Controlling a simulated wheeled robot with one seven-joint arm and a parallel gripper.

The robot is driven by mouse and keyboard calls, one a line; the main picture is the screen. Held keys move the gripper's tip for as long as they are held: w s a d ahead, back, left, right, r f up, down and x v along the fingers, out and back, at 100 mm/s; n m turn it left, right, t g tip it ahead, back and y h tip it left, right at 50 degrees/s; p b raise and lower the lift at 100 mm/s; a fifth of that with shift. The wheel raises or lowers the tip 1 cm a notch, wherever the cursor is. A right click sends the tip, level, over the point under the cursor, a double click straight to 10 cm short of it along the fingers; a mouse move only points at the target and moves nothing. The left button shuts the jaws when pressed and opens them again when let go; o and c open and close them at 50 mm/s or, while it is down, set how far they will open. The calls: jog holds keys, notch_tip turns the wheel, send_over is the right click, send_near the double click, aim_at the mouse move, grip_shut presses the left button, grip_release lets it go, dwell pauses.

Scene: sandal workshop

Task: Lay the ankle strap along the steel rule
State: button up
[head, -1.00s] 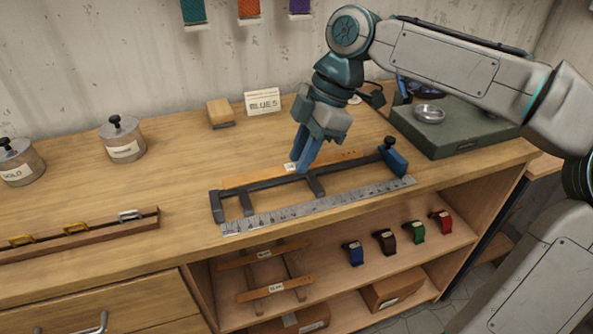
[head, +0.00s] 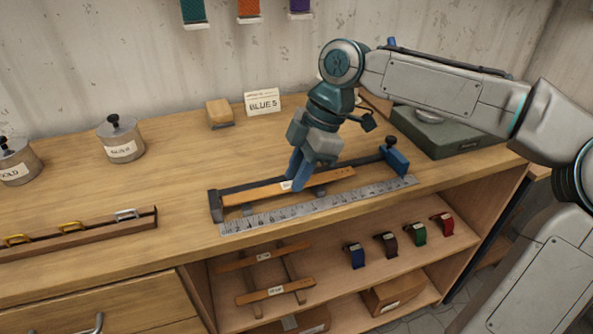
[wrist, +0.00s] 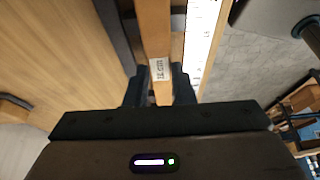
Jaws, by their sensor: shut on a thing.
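The tan leather ankle strap (head: 325,180) carries a small white label. My gripper (head: 294,184) points down and is shut on it near its middle. The steel rule (head: 320,203) lies along the bench's front edge, on the near side of a dark jig frame (head: 216,206). The strap is over the jig's cross bars, roughly parallel to the rule and a little behind it. I cannot tell whether it touches the bars. In the wrist view, the strap (wrist: 154,25) runs between my fingers (wrist: 158,90), with the bright rule (wrist: 203,30) to its right, a gap between them.
A blue clamp block (head: 397,161) with a black knob stands at the jig's right end. A green box (head: 450,138) is behind it. A wooden rack with buckles (head: 75,235) lies at left. Straps (head: 275,291) and coloured watch-like bands sit on the shelf below.

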jog(key=shift+f, duration=0.25)
jog(key=o, duration=0.9)
jog(key=shift+o, duration=0.2)
jog(key=shift+r, duration=0.15)
jog(key=shift+r+p, duration=0.5)
jog(key=shift+p, duration=0.05)
jog(key=p+v, duration=0.2)
jog(key=v, duration=1)
jog(key=shift+f, duration=0.15)
